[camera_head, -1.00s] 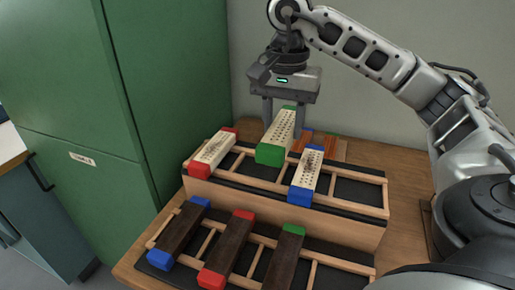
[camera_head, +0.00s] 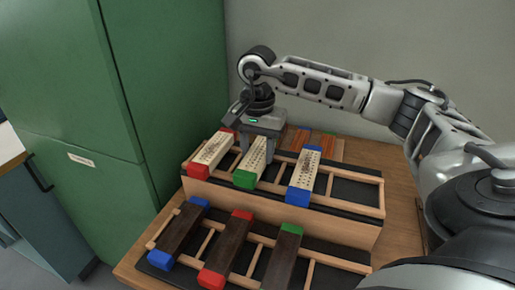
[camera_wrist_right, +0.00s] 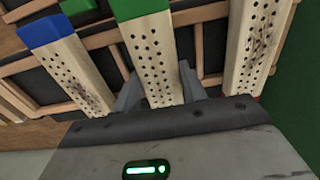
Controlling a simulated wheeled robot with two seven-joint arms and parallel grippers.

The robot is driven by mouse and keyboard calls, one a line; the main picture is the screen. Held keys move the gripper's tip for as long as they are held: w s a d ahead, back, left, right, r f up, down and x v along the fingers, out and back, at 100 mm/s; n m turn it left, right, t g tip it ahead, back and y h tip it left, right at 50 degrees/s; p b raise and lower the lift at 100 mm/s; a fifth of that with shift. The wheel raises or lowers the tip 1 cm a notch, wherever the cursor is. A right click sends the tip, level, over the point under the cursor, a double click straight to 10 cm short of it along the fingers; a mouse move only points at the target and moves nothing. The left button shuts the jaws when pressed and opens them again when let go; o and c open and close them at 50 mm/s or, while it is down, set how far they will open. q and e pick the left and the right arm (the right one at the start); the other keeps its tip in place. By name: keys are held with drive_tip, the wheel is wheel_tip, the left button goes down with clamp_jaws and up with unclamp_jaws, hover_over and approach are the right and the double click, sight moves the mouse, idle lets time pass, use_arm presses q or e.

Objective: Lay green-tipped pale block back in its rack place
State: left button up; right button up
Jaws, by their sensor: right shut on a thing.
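The green-tipped pale block (camera_head: 252,161) lies on the upper rack (camera_head: 345,207), between the red-tipped pale block (camera_head: 211,151) and the blue-tipped pale block (camera_head: 305,174). My right gripper (camera_head: 259,150) is shut on the green-tipped block near its far end. In the right wrist view the fingers (camera_wrist_right: 160,92) sit on both sides of the same block (camera_wrist_right: 152,62). Whether the block rests fully on the rails is hard to tell. My left gripper is not in view.
A lower front rack (camera_head: 325,257) holds dark blocks with blue, red and green ends. Reddish-brown boards (camera_head: 325,147) lie behind the upper rack. A green cabinet (camera_head: 165,80) stands close on the left. The upper rack's right end is empty.

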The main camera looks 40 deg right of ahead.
drive_tip(key=shift+f+b, duration=0.3)
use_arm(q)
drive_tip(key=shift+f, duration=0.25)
use_arm(e)
drive_tip(key=shift+f, duration=0.25)
drive_tip(key=o, duration=1.1)
drive_tip(key=shift+c, duration=0.2)
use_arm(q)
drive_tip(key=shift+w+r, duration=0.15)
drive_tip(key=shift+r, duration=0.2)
use_arm(e)
drive_tip(key=shift+r, duration=0.1)
